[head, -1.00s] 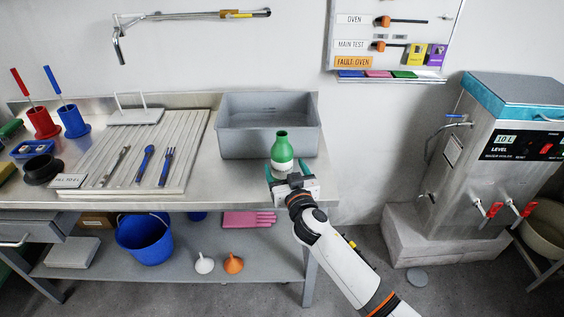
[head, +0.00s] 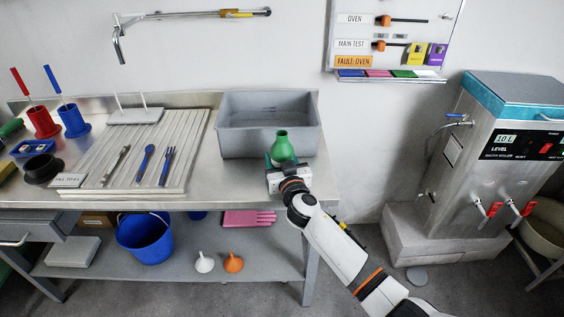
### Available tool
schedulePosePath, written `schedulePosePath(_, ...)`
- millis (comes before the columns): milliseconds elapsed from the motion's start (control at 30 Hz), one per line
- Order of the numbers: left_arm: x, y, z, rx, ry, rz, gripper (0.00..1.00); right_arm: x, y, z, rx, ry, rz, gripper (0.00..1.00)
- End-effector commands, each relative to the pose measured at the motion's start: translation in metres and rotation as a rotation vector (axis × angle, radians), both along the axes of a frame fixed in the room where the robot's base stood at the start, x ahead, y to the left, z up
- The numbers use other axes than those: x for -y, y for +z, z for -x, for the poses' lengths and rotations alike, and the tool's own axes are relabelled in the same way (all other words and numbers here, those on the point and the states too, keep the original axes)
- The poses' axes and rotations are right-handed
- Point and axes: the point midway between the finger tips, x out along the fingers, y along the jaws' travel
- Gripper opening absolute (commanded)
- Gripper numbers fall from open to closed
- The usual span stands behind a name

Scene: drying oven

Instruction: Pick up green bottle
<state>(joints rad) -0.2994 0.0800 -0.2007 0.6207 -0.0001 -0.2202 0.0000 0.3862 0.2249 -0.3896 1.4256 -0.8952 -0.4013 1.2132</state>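The green bottle (head: 283,146) stands upright on the metal bench, just in front of the grey basin. Its narrow neck and green shoulder show. Its lower part, with the white band, is hidden behind my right gripper. My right gripper (head: 283,162) reaches in from the lower right, with its fingers at the bottle's sides. A teal finger shows at the bottle's left, out near the edge of the gripper body, so the gripper looks open around the bottle. Contact with the bottle cannot be made out. My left gripper is not in view.
The grey basin (head: 268,143) is close behind the bottle. A ribbed drainboard (head: 115,170) with utensils lies to the left. A blue bucket (head: 144,238) and funnels sit on the lower shelf. A steel water boiler (head: 495,155) stands at the right.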

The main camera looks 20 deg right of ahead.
Motion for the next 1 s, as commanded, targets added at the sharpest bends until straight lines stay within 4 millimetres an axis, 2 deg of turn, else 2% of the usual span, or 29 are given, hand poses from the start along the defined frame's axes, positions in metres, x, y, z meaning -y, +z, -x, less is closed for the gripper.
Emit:
schedulePosePath(167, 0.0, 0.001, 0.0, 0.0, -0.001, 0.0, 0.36, 0.0, 0.003, 0.0, 0.002, 0.0, -0.001, 0.23)
schedulePosePath(267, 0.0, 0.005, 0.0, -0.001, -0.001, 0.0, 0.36, 0.0, 0.013, 0.0, 0.004, -0.001, -0.001, 0.23)
schedulePosePath(600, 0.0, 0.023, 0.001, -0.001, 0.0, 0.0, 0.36, 0.0, 0.079, 0.0, 0.005, 0.001, -0.001, 0.23)
schedulePosePath(767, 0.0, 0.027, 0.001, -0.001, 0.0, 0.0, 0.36, 0.0, 0.1, 0.0, 0.005, 0.0, -0.001, 0.23)
schedulePosePath(1000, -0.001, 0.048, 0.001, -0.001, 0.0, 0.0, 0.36, 0.0, 0.127, 0.0, 0.002, 0.0, -0.002, 0.23)
